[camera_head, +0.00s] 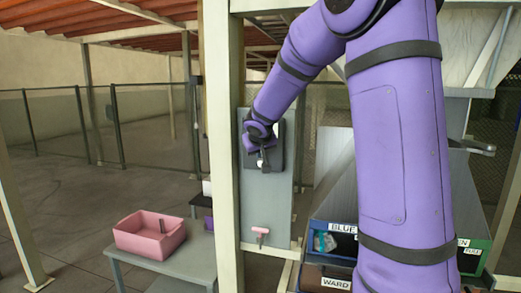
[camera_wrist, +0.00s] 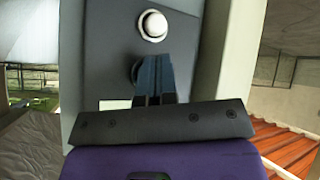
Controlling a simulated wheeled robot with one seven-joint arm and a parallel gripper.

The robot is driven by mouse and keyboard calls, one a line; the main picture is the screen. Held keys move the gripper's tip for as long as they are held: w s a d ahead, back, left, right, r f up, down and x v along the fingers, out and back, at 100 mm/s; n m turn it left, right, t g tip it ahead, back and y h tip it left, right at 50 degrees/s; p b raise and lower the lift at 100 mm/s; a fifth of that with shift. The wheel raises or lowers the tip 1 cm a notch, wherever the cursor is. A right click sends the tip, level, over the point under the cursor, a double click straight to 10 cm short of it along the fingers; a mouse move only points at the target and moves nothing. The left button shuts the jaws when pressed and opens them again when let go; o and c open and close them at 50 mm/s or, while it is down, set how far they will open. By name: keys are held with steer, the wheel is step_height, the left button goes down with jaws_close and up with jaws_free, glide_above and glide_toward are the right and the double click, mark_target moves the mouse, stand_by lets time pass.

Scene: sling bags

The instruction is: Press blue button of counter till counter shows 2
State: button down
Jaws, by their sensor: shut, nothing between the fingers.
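The counter appears to be the dark box (camera_head: 278,150) on a grey upright panel (camera_head: 266,205); it fills the middle of the wrist view as a dark face (camera_wrist: 105,45). A round white button or knob (camera_wrist: 153,26) with a metal rim is on this face. My gripper (camera_head: 263,163) is shut and empty, right in front of the box. In the wrist view its fingertips (camera_wrist: 153,62) overlap a dark round part (camera_wrist: 134,72), whose colour is unclear; I cannot tell whether they touch it. A small white plate (camera_wrist: 115,103) is partly hidden by the fingers. No blue button or count is readable.
A pink handle (camera_head: 260,232) sticks out low on the panel. A pink bin (camera_head: 150,233) stands on a grey table (camera_head: 178,258) at left. A cream post (camera_head: 221,140) is just left of the panel. Labelled bins, one marked blue (camera_head: 340,240), are at lower right, partly behind my arm.

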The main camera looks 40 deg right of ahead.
steer(key=shift+w+d, duration=0.3)
steer(key=shift+d, duration=0.1)
stand_by(0.8)
steer(key=shift+a, duration=0.15)
steer(key=shift+s+a, duration=0.55)
steer(key=shift+a, duration=0.05)
steer(key=s+a, duration=0.1)
steer(key=a, duration=0.1)
steer(key=s+a, duration=0.2)
stand_by(0.7)
stand_by(0.4)
